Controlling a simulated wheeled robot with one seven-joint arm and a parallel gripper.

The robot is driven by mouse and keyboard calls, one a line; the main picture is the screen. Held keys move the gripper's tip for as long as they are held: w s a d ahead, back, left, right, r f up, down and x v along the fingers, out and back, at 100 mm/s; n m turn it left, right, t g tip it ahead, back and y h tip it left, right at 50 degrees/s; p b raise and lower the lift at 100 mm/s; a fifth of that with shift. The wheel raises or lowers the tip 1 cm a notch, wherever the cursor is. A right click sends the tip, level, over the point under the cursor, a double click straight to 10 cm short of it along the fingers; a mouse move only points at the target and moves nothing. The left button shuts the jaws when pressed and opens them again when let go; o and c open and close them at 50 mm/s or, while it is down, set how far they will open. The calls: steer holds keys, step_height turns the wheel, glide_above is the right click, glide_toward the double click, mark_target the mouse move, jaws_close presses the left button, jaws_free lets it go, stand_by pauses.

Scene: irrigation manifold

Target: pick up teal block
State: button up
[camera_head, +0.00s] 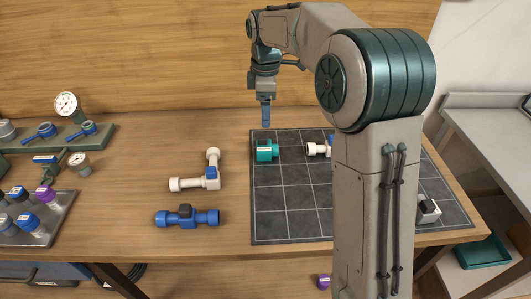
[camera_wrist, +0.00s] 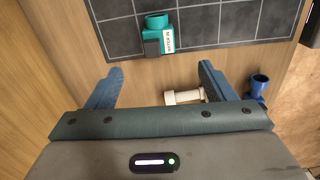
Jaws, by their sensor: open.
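The teal block (camera_head: 266,150) sits near the upper left corner of the dark grid mat (camera_head: 290,200). In the wrist view the teal block (camera_wrist: 157,38) shows a round teal end, a white label and a dark grey part. My gripper (camera_head: 265,122) hangs above and behind the block in the head view, pointing down. In the wrist view my gripper (camera_wrist: 152,85) has its two blue fingers wide apart with nothing held. The block lies ahead of the fingertips, apart from them.
A white elbow pipe with a blue part (camera_head: 211,177) and a blue valve fitting (camera_head: 187,217) lie left of the mat. A white fitting (camera_head: 318,149) is right of the block, partly hidden by my arm. A tray of capped bottles (camera_head: 40,222) stands at far left.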

mark_target(266, 139)
steer(key=f, duration=0.8)
steer(key=shift+w+a, duration=0.2)
steer(key=shift+w, duration=0.05)
steer(key=shift+d+f, duration=0.15)
steer(key=shift+f, duration=3)
steer(key=c, duration=1.4)
steer(key=shift+r, duration=0.15)
